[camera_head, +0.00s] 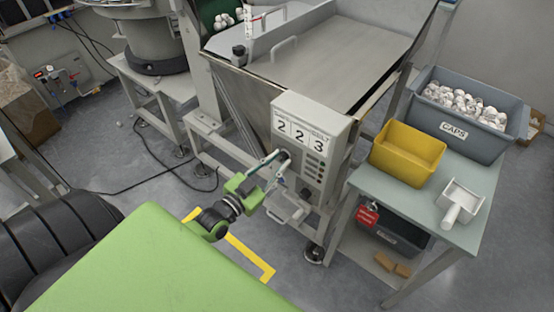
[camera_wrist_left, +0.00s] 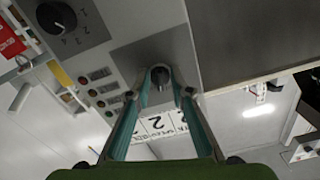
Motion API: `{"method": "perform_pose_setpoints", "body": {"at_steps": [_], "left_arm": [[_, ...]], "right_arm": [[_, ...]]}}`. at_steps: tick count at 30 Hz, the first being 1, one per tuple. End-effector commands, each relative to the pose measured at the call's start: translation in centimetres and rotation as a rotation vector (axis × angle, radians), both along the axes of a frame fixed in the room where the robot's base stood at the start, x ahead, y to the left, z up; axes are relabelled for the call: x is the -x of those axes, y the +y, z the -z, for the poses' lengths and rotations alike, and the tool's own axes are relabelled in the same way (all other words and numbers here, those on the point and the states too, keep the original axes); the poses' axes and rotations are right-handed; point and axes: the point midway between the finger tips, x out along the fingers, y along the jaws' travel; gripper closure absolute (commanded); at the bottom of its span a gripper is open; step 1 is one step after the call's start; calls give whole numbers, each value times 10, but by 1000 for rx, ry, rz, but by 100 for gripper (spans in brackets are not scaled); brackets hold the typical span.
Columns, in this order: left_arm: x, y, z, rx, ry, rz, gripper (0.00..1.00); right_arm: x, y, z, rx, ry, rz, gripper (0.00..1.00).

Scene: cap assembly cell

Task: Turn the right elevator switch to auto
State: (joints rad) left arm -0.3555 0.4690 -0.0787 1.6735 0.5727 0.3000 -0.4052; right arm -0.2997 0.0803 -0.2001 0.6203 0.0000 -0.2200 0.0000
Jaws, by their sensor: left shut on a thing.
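The control box (camera_head: 311,133) with the large labels "2 2 3" stands at the front of the hopper machine. My left gripper (camera_head: 281,161) reaches its front face from the lower left. In the left wrist view its two teal fingers (camera_wrist_left: 160,92) are shut on a small black switch knob (camera_wrist_left: 160,75) on a grey plate. The knob's setting cannot be read. A second, larger black dial (camera_wrist_left: 56,17) with numbers around it shows at the upper left of the wrist view. My right gripper is not in view.
A column of small buttons (camera_wrist_left: 99,88) lies near the held knob.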

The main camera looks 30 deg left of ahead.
Motion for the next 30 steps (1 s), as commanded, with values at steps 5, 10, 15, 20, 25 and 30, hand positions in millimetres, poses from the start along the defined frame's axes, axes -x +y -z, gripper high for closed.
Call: {"method": "perform_pose_setpoints", "body": {"at_steps": [5,10,15,20,25,30], "left_arm": [[0,-1,-1,121,11,1,100],[0,-1,0,200,16,0,100],[0,-1,0,246,19,0,100],[0,-1,0,263,21,0,100],[0,-1,0,266,21,0,100],[0,-1,0,265,21,0,100]], "right_arm": [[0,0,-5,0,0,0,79],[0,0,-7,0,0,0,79],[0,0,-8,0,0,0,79],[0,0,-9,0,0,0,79],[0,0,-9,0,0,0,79],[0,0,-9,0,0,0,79]]}}
